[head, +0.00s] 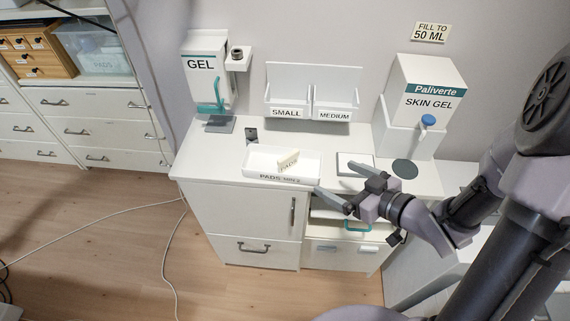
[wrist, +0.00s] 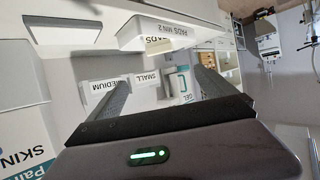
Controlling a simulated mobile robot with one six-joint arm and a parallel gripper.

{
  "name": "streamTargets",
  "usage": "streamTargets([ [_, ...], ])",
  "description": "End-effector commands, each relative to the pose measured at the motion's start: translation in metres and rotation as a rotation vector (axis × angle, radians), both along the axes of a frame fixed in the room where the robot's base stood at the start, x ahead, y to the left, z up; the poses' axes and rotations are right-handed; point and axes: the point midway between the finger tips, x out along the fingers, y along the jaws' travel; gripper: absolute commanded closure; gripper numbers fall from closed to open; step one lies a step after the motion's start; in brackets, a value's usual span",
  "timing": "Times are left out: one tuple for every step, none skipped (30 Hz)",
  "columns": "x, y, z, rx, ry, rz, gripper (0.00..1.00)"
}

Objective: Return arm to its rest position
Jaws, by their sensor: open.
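My gripper (head: 335,193) is open and empty. In the head view it hangs in front of the white cabinet's right half, near the counter's front edge, with my dark arm reaching in from the right. In the wrist view the two grey fingers of my gripper (wrist: 160,88) stand wide apart with nothing between them. That view looks upside down toward the counter. The pads tray (head: 262,176) lies on the counter to the left of my gripper, and it also shows in the wrist view (wrist: 158,38).
A skin gel dispenser (head: 426,88) stands at the back right, a gel dispenser (head: 203,74) at the back left. Small and medium bins (head: 313,98) stand at the back. White cables (head: 165,262) lie on the floor.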

Motion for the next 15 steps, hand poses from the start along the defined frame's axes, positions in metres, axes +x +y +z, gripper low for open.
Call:
streamTargets([
  [0.000,0.000,0.000,0.000,0.000,0.000,0.05],
  [0.000,0.000,0.000,0.000,0.000,0.000,0.05],
  [0.000,0.000,0.000,0.000,0.000,0.000,0.05],
  [0.000,0.000,0.000,0.000,0.000,0.000,0.05],
  [0.000,0.000,0.000,-0.001,0.000,-0.001,0.05],
  [0.003,-0.002,0.000,-0.013,0.002,-0.012,0.05],
  [0.007,-0.006,0.001,-0.033,0.003,-0.032,0.05],
  [0.013,-0.012,0.002,-0.066,0.008,-0.064,0.05],
  [0.023,-0.026,0.005,-0.125,0.020,-0.137,0.05],
  [0.031,-0.039,0.011,-0.178,0.031,-0.208,0.05],
  [0.037,-0.055,0.020,-0.227,0.045,-0.294,0.05],
  [0.040,-0.075,0.034,-0.279,0.076,-0.423,0.05],
  [0.036,-0.089,0.046,-0.302,0.107,-0.521,0.05],
  [0.029,-0.099,0.058,-0.309,0.142,-0.614,0.05],
  [0.012,-0.108,0.072,-0.294,0.201,-0.727,0.05],
])
